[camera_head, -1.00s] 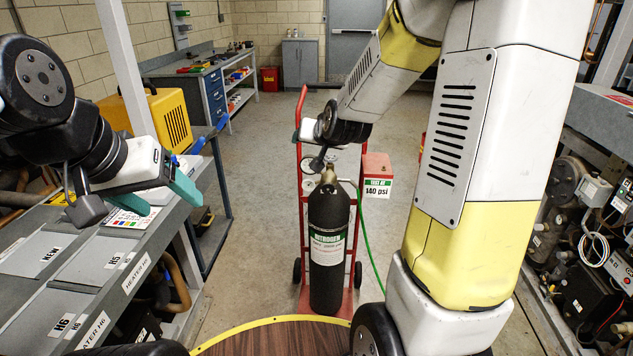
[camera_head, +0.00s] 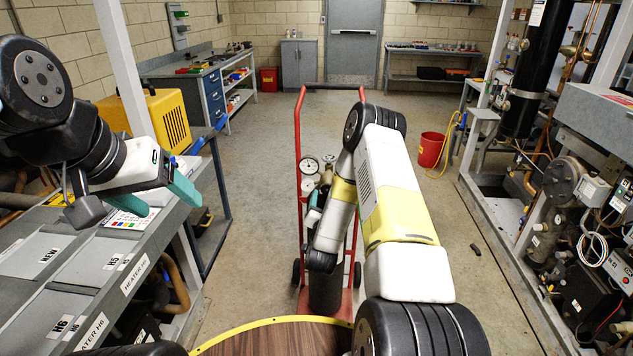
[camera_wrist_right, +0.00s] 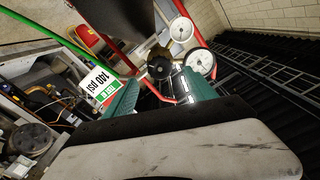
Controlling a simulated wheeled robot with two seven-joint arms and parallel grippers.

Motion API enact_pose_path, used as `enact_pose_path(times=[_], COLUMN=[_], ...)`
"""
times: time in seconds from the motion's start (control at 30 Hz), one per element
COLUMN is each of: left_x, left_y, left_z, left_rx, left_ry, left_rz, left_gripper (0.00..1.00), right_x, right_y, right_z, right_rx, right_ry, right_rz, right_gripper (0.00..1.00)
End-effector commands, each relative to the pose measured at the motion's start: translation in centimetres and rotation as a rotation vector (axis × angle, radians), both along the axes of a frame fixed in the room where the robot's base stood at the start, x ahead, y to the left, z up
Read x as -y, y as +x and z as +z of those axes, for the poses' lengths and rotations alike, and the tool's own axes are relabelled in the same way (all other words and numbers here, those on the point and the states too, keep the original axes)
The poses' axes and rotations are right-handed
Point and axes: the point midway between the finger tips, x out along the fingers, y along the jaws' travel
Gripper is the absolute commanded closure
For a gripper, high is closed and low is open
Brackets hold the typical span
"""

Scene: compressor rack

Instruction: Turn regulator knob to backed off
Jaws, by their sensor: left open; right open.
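The nitrogen cylinder (camera_head: 325,290) stands on the red hand truck (camera_head: 298,150), mostly hidden behind my right arm. Two white gauges (camera_head: 309,166) show at its top; they also show in the right wrist view (camera_wrist_right: 200,62). A dark round part, seemingly the regulator knob (camera_wrist_right: 160,67), lies between and just beyond the teal fingers of my right gripper (camera_wrist_right: 158,80), which is open. I cannot tell whether they touch it. In the head view the knob is hidden. My left gripper (camera_head: 168,203) is open and empty above the left bench.
The labelled grey bench (camera_head: 60,270) and yellow case (camera_head: 160,115) are at left. A rack with pipes (camera_head: 545,190) stands at right. The 140 psi sign (camera_wrist_right: 103,86) is close beside one right finger. A red bucket (camera_head: 431,150) stands on open floor.

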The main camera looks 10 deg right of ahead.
Motion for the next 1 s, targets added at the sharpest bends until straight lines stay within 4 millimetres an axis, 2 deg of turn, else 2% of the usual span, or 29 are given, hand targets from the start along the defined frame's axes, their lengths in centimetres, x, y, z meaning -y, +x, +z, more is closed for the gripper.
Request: enact_pose_path(times=[0.43, 0.6, 0.83, 0.87, 1.0], left_x=[0.0, 0.0, 0.0, 0.0, 0.0], left_y=[0.0, 0.0, 0.0, 0.0, 0.0], left_z=[0.0, 0.0, 0.0, 0.0, 0.0], left_rx=[0.000, 0.000, 0.000, 0.000, 0.000], left_ry=[0.000, 0.000, 0.000, 0.000, 0.000], left_rz=[0.000, 0.000, 0.000, 0.000, 0.000], left_gripper=[0.29, 0.29, 0.29, 0.29, 0.29], right_x=[1.8, 2.0, 2.1, 2.1, 2.1], right_y=[6.2, 7.1, 7.2, 7.2, 7.1], right_z=[0.1, 0.0, 0.0, 0.0, 0.0], right_rx=[0.001, -0.001, -0.001, -0.001, -0.001], right_ry=[0.000, 0.000, -0.001, -0.001, -0.001], right_rz=[0.000, 0.000, 0.000, 0.000, 0.000], right_gripper=[0.35, 0.35, 0.35, 0.39, 0.67])
